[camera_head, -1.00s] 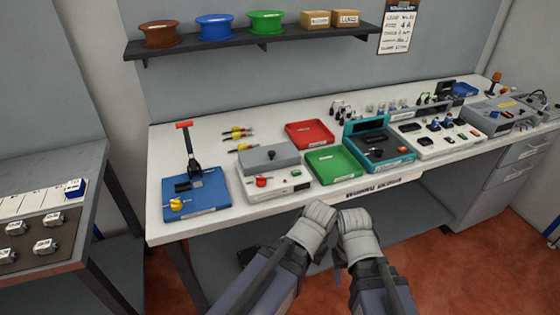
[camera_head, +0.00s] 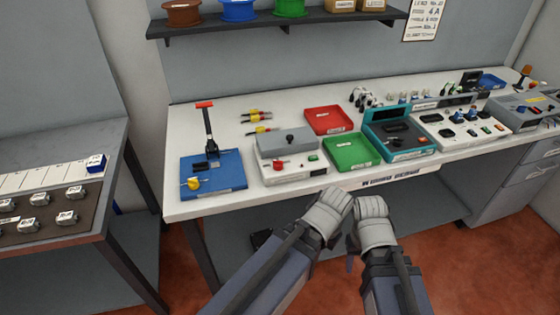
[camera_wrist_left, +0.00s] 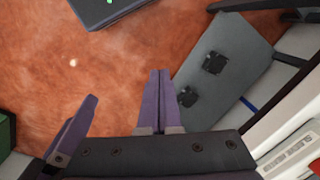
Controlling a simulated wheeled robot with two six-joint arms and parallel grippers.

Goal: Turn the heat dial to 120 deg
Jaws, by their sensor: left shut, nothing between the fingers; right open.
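A white box with a grey lid (camera_head: 287,142) stands on the workbench, left of the green tray. A red knob (camera_head: 280,164) sits on its front part, beside a small green button; it looks like the heat dial, but its markings are too small to read. My left gripper (camera_wrist_left: 158,75) is shut and empty over the floor in the left wrist view. My right gripper (camera_head: 371,208) is beside the left hand in front of the bench, apart from the box; its fingers are mostly hidden in the head view.
A blue base (camera_head: 222,180) with a black, red-topped lever and yellow knob stands left of the box. A green tray (camera_head: 367,163), red tray (camera_head: 348,128) and teal device (camera_head: 425,148) stand to the right. A side table (camera_head: 105,155) is at left. Floor before the bench is clear.

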